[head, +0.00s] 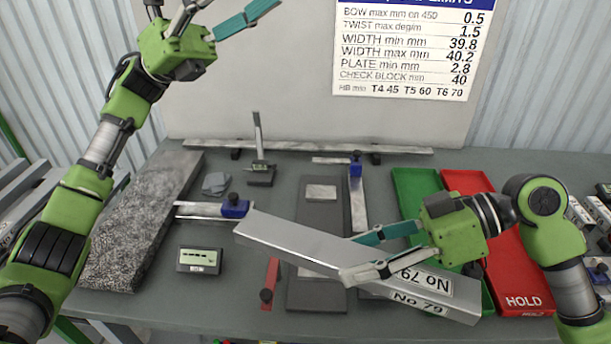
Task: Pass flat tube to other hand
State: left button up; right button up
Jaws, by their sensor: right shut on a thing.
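The flat tube (300,241) is a long silver rectangular bar with "No 79" labels near its right end. It lies slantwise across the picture, its left end farther back. My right gripper (352,258) comes in from the right and is shut on the tube around its middle, one finger on each side. The tube appears to be held above the table. My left gripper (232,8) is at the top left, high and away from the tube. Its fingers are spread, empty, and partly cut off by the top edge.
Under the tube is a dark plate (318,213). A green tray (409,184) and a red HOLD tray (524,286) are at right. A rough dark slab (150,210), a small meter (200,260), a blue-headed tool (235,208) and an upright gauge (260,172) are at left.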

pick_arm(q)
jog(key=s+d+f+m+g+y, duration=0.4)
jog(key=s+d+y, duration=0.45)
jog(key=d, duration=0.45)
pick_arm(e)
jog(key=shift+r, duration=0.1)
pick_arm(q)
jog(key=m+t+y, duration=0.2)
jog(key=t+y, duration=0.7)
jog(key=y, duration=0.7)
send_over(305, 238)
notch_tip(305, 238, down, 18)
jog(key=shift+h, duration=0.25)
notch_tip(305, 238, down, 11)
jog(key=shift+r, duration=0.1)
